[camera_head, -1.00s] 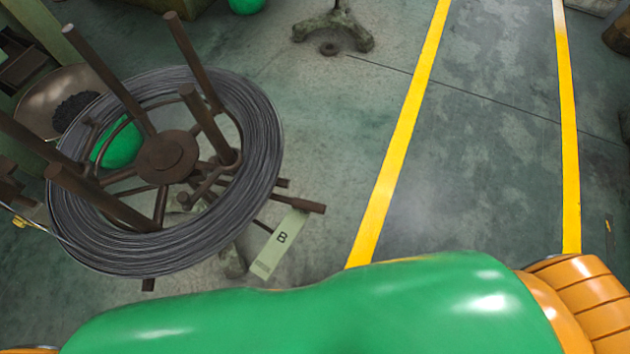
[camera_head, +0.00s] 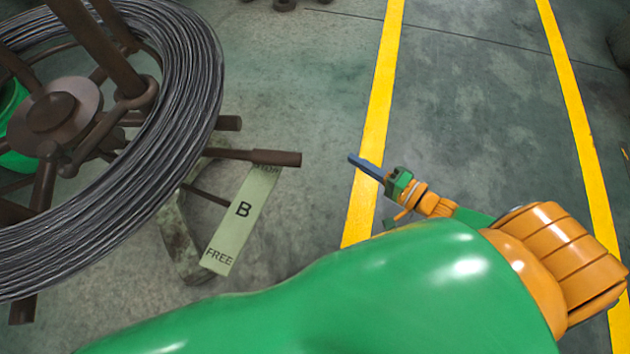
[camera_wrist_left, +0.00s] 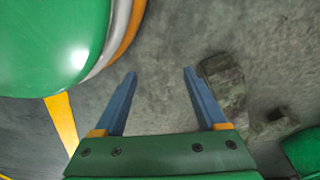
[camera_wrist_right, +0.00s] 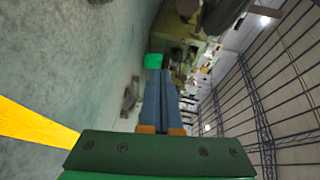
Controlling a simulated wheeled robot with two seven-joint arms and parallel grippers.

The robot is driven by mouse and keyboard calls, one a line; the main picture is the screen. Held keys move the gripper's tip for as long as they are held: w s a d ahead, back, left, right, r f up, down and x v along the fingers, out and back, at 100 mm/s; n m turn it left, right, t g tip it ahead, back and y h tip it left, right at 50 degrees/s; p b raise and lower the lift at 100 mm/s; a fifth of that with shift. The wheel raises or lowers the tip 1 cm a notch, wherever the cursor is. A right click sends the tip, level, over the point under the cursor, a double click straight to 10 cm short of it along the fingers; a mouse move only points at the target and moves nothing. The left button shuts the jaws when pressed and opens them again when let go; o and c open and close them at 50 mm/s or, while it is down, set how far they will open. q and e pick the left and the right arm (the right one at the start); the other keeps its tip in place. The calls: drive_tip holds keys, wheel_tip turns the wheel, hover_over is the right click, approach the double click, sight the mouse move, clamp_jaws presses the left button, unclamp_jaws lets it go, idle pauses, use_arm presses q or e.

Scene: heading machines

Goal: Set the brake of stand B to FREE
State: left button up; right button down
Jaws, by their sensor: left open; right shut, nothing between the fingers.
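Stand B carries a grey wire coil (camera_head: 185,110) at the left of the head view. Its pale label plate (camera_head: 243,222) reads B, with FREE at the lower end; the word at the upper end is partly covered. The brown brake lever (camera_head: 262,156) points right across the plate's upper end, away from FREE. My right gripper (camera_head: 366,167) is shut and empty, to the right of the lever and apart from it; its blue fingers also show together in the right wrist view (camera_wrist_right: 160,95). My left gripper (camera_wrist_left: 160,80) is open and empty above the floor, seen only in its wrist view.
Yellow floor lines (camera_head: 376,110) run beside a clear grey lane right of the stand. My green and orange body fills the lower part of the head view.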

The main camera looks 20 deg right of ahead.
drive_tip(key=w+a+m+y+b, duration=0.1)
drive_tip(key=w+a+y+b, duration=0.15)
drive_tip(key=w+a, duration=0.5)
use_arm(q)
drive_tip(key=shift+w+d+f+p, duration=0.15)
drive_tip(key=shift+w+f+p, duration=0.15)
drive_tip(key=shift+w, duration=0.25)
drive_tip(key=shift+w+d+f+p, duration=0.15)
drive_tip(key=shift+w+p, duration=0.15)
drive_tip(key=shift+w, duration=0.25)
use_arm(e)
drive_tip(key=shift+s+a+r+h, duration=0.15)
drive_tip(key=shift+s+a+r, duration=0.15)
drive_tip(key=shift+s, duration=0.35)
drive_tip(key=shift+s+a+r+h, duration=0.1)
drive_tip(key=shift+s+a+r, duration=0.1)
drive_tip(key=shift+s+a, duration=0.3)
use_arm(q)
drive_tip(key=shift+s, duration=0.1)
use_arm(e)
drive_tip(key=shift+s, duration=0.2)
